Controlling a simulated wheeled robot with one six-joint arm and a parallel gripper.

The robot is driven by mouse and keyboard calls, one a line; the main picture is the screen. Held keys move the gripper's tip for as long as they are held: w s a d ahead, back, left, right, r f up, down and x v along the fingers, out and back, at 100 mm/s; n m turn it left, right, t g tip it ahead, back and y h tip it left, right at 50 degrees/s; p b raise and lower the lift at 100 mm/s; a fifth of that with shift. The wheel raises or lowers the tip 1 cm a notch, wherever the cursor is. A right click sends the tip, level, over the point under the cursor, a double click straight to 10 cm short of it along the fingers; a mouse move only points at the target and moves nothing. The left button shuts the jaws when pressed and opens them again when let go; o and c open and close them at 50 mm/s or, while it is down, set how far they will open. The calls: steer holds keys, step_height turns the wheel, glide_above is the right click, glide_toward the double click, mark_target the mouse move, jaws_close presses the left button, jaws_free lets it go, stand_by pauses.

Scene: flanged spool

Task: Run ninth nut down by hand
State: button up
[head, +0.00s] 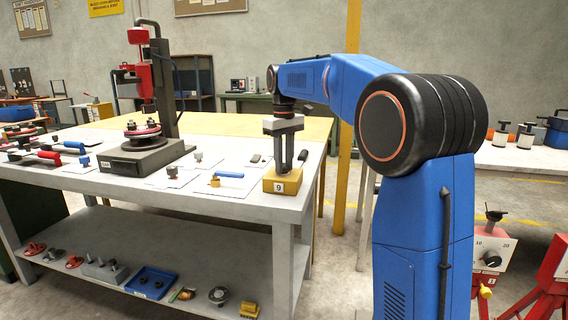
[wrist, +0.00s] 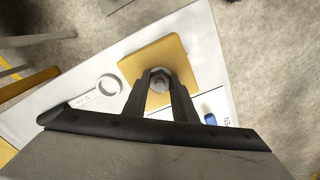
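The yellow block (head: 283,185) with a "9" label stands at the front right corner of the white table. The wrist view shows its top (wrist: 150,58) with a pale hex nut (wrist: 159,79) on it. My gripper (head: 285,167) points straight down over the block. In the wrist view my gripper's fingertips (wrist: 160,82) sit on both sides of the nut and appear to touch it. Whether a stud runs through the nut, and how high the nut sits on it, I cannot tell.
A ring spanner (wrist: 97,92) lies on the table left of the block in the wrist view. A blue-handled tool (head: 229,175) lies beside the block. A red and black press stand (head: 150,110) stands further left. The lower shelf (head: 205,260) holds several parts.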

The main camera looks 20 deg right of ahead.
mark_target(284, 167)
steer(key=shift+c, duration=0.7)
steer(key=shift+m, duration=2.6)
steer(key=o, duration=1.1)
steer(key=shift+c, duration=0.2)
step_height(284, 167, up, 17)
steer(key=shift+r, duration=0.2)
